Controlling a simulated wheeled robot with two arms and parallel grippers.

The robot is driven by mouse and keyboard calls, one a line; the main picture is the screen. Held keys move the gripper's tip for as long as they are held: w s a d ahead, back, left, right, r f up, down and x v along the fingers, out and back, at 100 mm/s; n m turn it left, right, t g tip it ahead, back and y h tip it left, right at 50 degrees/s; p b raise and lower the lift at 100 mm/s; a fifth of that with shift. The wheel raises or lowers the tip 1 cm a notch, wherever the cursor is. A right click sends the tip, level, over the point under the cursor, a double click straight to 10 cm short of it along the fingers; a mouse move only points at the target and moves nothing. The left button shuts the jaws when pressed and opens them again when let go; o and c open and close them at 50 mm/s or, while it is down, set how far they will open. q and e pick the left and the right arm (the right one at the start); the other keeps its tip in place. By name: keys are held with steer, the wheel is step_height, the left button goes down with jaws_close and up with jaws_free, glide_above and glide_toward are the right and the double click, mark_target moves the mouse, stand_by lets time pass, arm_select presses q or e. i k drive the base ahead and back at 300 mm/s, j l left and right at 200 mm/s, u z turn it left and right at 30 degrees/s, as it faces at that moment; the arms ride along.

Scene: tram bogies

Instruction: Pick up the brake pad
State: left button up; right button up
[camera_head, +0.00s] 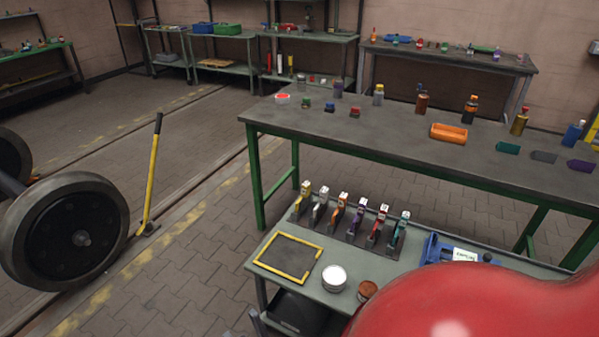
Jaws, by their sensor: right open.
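I cannot tell for certain which thing is the brake pad. A row of several upright coloured pieces with pale tops (341,217) stands on a dark base on the low cart (330,262). Flat teal (508,147), grey (543,156) and purple (580,166) blocks lie at the right of the green-legged table (400,137). A large red part of my arm fills the bottom right and hides part of the cart. A small dark piece at the bottom edge appears to be my right gripper (256,322), open, apart from these pieces. My left gripper is out of view.
A yellow-edged square (289,257), a white round tin (334,278), a rusty-brown tin (367,290) and a blue tool (450,249) are on the cart. A wheel (70,238) and yellow lever (152,180) are left; floor between is clear.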

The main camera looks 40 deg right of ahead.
mark_target(336, 217)
steer(key=i+z, duration=0.15)
steer(key=i, duration=0.3)
steer(key=i+j+z, duration=0.1)
steer(key=i, duration=0.4)
steer(key=i+z, duration=0.25)
steer(key=z, duration=0.15)
steer(key=i+z, duration=0.3)
steer(key=z, duration=0.15)
steer(key=i+j+z, duration=0.1)
steer(key=i+z, duration=0.3)
steer(key=i+j+z, duration=0.15)
steer(key=z, duration=0.25)
